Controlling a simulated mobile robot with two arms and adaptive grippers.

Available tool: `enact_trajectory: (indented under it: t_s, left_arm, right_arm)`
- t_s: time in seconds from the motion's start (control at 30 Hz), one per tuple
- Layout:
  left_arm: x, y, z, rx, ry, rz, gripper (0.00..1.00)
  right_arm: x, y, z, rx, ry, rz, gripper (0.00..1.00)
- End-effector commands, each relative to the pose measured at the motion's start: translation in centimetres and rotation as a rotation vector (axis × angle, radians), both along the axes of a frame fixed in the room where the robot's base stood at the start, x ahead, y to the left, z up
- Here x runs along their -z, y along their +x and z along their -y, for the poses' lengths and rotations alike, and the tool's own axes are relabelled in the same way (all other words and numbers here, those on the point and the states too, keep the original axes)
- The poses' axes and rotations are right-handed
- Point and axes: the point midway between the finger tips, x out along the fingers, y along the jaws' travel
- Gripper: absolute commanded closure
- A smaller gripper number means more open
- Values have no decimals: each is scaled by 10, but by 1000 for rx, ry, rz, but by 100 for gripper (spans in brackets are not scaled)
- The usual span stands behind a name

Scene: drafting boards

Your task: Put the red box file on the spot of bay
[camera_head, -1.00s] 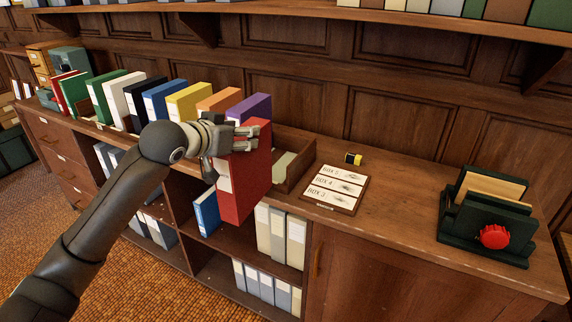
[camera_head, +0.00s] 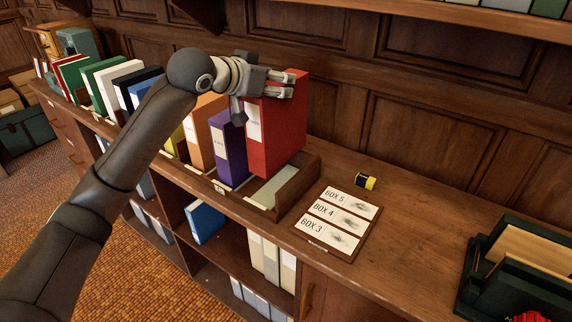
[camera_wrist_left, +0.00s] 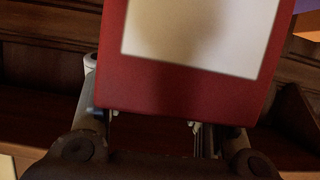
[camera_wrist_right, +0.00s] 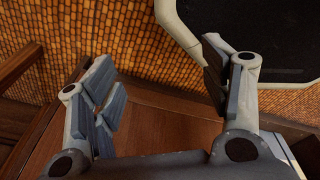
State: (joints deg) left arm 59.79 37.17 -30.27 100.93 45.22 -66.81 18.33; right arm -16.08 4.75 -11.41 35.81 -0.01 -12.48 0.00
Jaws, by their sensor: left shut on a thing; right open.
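The red box file (camera_head: 281,128) is upright in my left gripper (camera_head: 278,92), which is shut on its upper part. It is over the wooden rack, beside the purple box file (camera_head: 228,150). The rack's right-end bay (camera_head: 292,187) shows a pale floor; I cannot tell if the file touches it. In the left wrist view the red file (camera_wrist_left: 185,88) with its white label fills the top middle, between my fingers. My right gripper (camera_wrist_right: 165,95) is open and empty in the right wrist view, above brown wood and woven floor.
A card board reading BOX 5, BOX 4, BOX 3 (camera_head: 335,222) lies right of the rack, with a yellow-and-black roll (camera_head: 365,182) behind it. A dark green holder (camera_head: 515,275) stands at far right. Orange (camera_head: 203,135) and other files line the rack leftward.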

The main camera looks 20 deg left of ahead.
Motion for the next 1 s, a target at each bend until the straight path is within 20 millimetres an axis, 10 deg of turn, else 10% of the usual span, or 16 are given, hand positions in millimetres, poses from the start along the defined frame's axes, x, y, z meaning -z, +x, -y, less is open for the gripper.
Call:
enact_trajectory:
  t_s: [0.3,1.0]
  left_arm:
    - [49,-1,0,2,-1,2,100]
    - [93,0,0,1,-1,5,100]
  right_arm:
    - [-4,-33,0,-1,-2,-47,30]
    - [-9,-15,-5,0,5,-20,30]
